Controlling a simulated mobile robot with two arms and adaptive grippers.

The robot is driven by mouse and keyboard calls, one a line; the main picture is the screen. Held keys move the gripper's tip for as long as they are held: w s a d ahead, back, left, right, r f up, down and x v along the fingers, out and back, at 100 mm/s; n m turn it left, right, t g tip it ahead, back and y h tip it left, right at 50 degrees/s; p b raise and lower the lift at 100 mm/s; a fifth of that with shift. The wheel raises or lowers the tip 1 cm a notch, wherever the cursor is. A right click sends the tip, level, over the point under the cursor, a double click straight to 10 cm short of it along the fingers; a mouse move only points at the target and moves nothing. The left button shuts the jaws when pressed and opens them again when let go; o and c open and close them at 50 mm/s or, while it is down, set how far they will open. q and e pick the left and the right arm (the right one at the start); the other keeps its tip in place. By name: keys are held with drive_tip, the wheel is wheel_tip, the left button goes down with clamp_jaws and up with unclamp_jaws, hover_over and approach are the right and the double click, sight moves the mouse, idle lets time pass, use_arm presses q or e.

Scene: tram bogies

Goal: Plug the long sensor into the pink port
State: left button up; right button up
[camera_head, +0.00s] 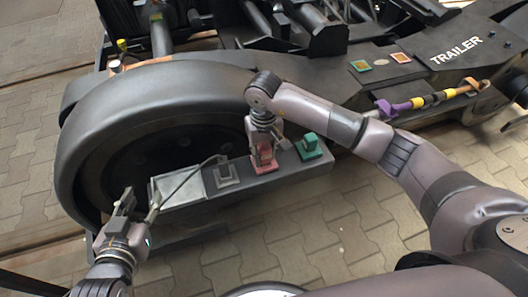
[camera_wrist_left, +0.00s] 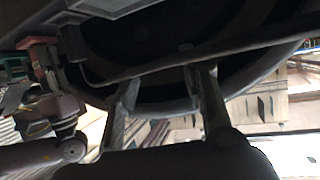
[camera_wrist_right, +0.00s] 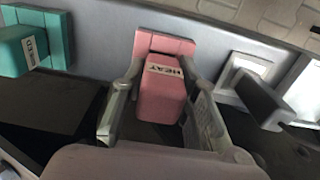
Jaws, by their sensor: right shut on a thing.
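A pink block labelled HEAT (camera_wrist_right: 162,92) sits against a pink port plate (camera_wrist_right: 170,43) on the grey rail. My right gripper (camera_head: 262,150) is shut on this block, one finger on each side in the right wrist view (camera_wrist_right: 155,112). My left gripper (camera_head: 138,200) is open beside the rail's left end, its fingers apart in the left wrist view (camera_wrist_left: 165,85). A long thin dark rod (camera_head: 187,178) runs from a grey block (camera_head: 227,172) toward the left gripper, crossing near its fingertips. I cannot tell whether it touches them.
A light grey tray (camera_head: 178,187) is at the rail's left end. A green block (camera_head: 310,146) sits right of the pink one. Behind the rail is a large dark wheel (camera_head: 130,120).

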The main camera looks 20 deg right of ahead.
use_arm(q)
drive_tip(key=shift+w+d+r, duration=0.1)
drive_tip(key=shift+w+r, duration=0.05)
drive_tip(key=shift+r, duration=0.15)
drive_tip(key=shift+w+d+r+t, duration=0.2)
drive_tip(key=shift+w+r+t, duration=0.1)
drive_tip(key=shift+r+t, duration=0.3)
use_arm(e)
drive_tip(key=shift+f, duration=0.25)
drive_tip(key=o, duration=1.1)
use_arm(q)
drive_tip(key=shift+r, duration=0.1)
use_arm(e)
drive_tip(key=shift+o, duration=0.2)
wheel_tip(320, 180, up, 12)
